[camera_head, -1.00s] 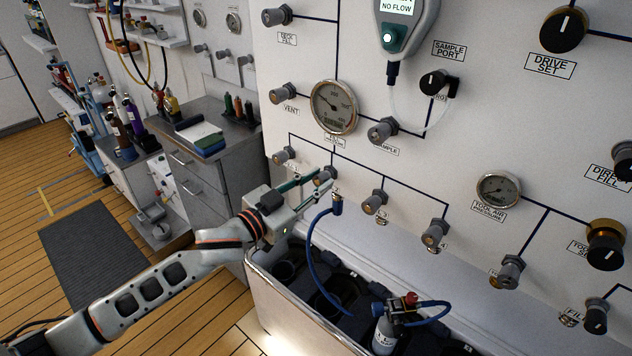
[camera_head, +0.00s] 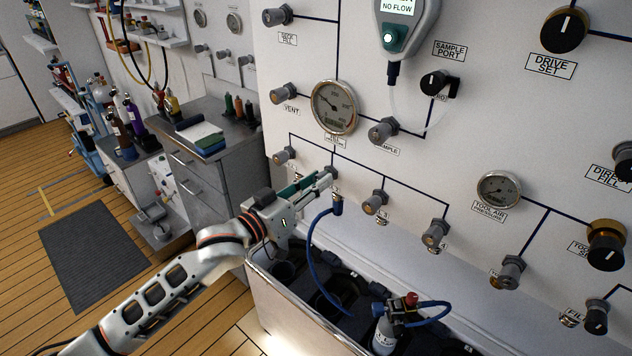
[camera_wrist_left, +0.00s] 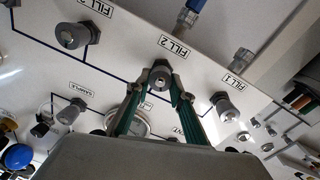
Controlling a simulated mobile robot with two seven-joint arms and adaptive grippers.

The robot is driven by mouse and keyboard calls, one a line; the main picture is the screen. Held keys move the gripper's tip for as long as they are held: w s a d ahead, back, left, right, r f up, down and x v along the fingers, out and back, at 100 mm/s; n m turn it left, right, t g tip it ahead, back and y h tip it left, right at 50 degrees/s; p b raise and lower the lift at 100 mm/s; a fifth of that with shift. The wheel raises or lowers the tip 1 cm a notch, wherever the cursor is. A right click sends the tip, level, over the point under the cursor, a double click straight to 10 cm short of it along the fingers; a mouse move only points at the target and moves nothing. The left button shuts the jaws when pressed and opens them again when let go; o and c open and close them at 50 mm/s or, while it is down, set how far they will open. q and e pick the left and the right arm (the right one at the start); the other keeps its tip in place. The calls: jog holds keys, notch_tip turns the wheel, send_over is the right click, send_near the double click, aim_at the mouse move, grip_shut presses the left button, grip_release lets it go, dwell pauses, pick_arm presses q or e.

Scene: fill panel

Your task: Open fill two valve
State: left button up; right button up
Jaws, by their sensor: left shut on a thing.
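The fill two valve (camera_head: 328,174) is a small grey knob in the lower row on the white panel, with a blue hose fitting below it. In the left wrist view, the same valve knob (camera_wrist_left: 160,79) sits between the fingertips, beside its FILL 2 label (camera_wrist_left: 173,47). My left gripper (camera_head: 322,180) has green-padded fingers and is shut on this knob; its fingertips partly hide the knob in the head view. The left gripper also shows in the left wrist view (camera_wrist_left: 159,84). My right gripper is in neither view.
Neighbouring knobs stand close by: one to the left (camera_head: 284,156) and one to the right (camera_head: 375,202). A blue hose (camera_head: 312,262) hangs just below the gripper. A grey bin (camera_head: 290,309) holding a small cylinder (camera_head: 384,335) stands under the panel.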

pick_arm(q)
jog(key=n, duration=0.9)
jog(key=n+y, duration=0.1)
jog(key=n, duration=0.9)
jog(key=n+t, duration=0.1)
jog(key=n, duration=0.9)
jog(key=shift+f+y, duration=0.3)
jog(key=shift+n, duration=0.3)
jog(key=o, duration=1.1)
jog(key=shift+s, duration=0.1)
jog(key=v, duration=1.2)
